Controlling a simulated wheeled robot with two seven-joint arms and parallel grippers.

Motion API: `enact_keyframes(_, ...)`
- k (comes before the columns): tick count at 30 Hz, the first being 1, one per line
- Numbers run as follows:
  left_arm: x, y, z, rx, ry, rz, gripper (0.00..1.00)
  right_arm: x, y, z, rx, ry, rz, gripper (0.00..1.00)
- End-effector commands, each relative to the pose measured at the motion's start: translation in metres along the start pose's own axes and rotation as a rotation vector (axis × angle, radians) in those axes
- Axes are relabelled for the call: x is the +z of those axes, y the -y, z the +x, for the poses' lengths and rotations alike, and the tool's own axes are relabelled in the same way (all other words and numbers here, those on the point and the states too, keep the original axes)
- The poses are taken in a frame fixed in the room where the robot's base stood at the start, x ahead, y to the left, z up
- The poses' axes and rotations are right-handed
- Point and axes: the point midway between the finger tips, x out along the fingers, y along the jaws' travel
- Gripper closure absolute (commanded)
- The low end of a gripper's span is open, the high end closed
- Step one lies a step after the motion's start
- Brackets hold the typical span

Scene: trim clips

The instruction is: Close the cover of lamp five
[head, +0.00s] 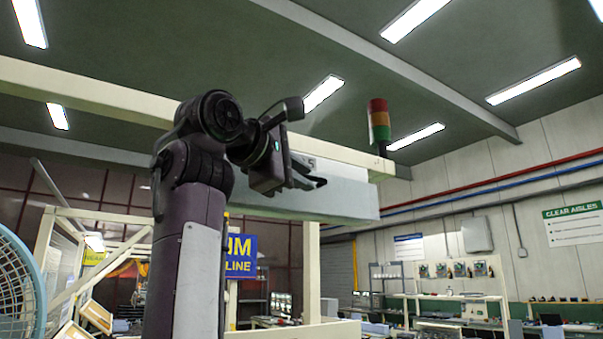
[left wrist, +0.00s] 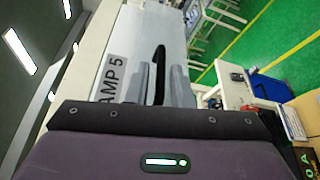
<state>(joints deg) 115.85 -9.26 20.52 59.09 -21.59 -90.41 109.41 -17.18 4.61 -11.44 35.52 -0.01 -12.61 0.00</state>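The lamp five housing (head: 345,194) is a long pale grey box under a cream beam in the head view. In the left wrist view its pale face (left wrist: 172,28) fills the upper middle, with a label (left wrist: 112,78) reading "AMP 5". How far the cover stands open cannot be told. My right gripper is out of view.
The cream beam (head: 90,93) runs above the housing. A blue fan (head: 18,290) is at the lower left. A workbench (left wrist: 238,97) and green floor lie below.

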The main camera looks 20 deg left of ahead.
Motion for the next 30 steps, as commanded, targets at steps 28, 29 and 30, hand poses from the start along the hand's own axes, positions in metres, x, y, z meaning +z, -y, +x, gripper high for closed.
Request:
enact_keyframes(28, -0.002, 0.001, -0.075, 0.001, 0.000, -0.001, 0.69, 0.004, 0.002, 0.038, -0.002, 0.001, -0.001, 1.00)
enact_keyframes(29, -0.002, 0.001, -0.077, 0.000, 0.000, -0.001, 0.69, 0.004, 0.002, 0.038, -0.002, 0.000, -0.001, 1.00)
enact_keyframes(30, -0.002, 0.001, -0.077, 0.000, 0.000, -0.001, 0.69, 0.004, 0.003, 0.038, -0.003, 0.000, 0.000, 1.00)
